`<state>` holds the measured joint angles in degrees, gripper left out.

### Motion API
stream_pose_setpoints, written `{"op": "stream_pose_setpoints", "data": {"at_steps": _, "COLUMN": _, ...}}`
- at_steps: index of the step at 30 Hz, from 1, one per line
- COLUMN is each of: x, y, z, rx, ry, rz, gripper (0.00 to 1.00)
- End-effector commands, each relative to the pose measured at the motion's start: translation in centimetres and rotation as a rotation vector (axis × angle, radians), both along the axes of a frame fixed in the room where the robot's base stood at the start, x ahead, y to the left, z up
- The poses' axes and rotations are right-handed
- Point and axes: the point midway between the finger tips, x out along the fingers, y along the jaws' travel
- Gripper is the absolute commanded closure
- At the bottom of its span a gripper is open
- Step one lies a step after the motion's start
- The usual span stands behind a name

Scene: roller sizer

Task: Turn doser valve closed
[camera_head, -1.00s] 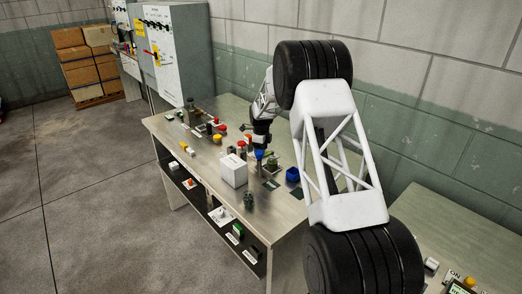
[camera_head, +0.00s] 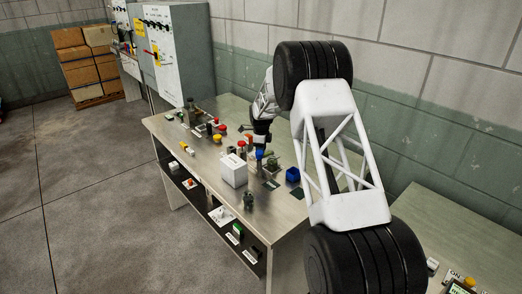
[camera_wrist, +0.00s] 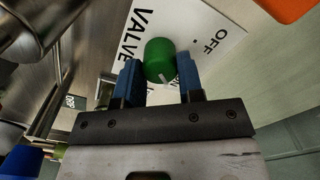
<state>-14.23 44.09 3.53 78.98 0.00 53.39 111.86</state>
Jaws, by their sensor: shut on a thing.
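The doser valve is a green knob (camera_wrist: 160,58) on a white plate (camera_wrist: 205,25) printed VALVE and OFF in the wrist view. A white pointer line on the knob faces toward the lower right, away from the word OFF. Another word on the plate is mostly hidden behind my gripper. My gripper (camera_wrist: 161,75) is shut on the knob, with one blue finger on each side of it. In the head view my gripper (camera_head: 260,154) is low over the metal table, and the knob cannot be made out there.
The metal table (camera_head: 215,190) carries a white box (camera_head: 233,171), a blue bin (camera_head: 292,175) and several small coloured controls close around my gripper. In the wrist view an orange thing (camera_wrist: 290,8) and a blue thing (camera_wrist: 18,160) are near the picture edges. A block wall stands behind.

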Motion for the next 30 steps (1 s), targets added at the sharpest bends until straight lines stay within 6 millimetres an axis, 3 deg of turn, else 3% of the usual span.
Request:
{"op": "stream_pose_setpoints", "data": {"at_steps": 18, "x": 0.01, "y": 0.02, "z": 0.06, "rx": 0.0, "ry": 0.0, "rz": 0.439, "gripper": 0.89}}
{"op": "stream_pose_setpoints", "data": {"at_steps": 30, "x": 0.05, "y": 0.03, "z": 0.15, "rx": 0.0, "ry": -0.001, "rz": 0.533, "gripper": 0.89}}
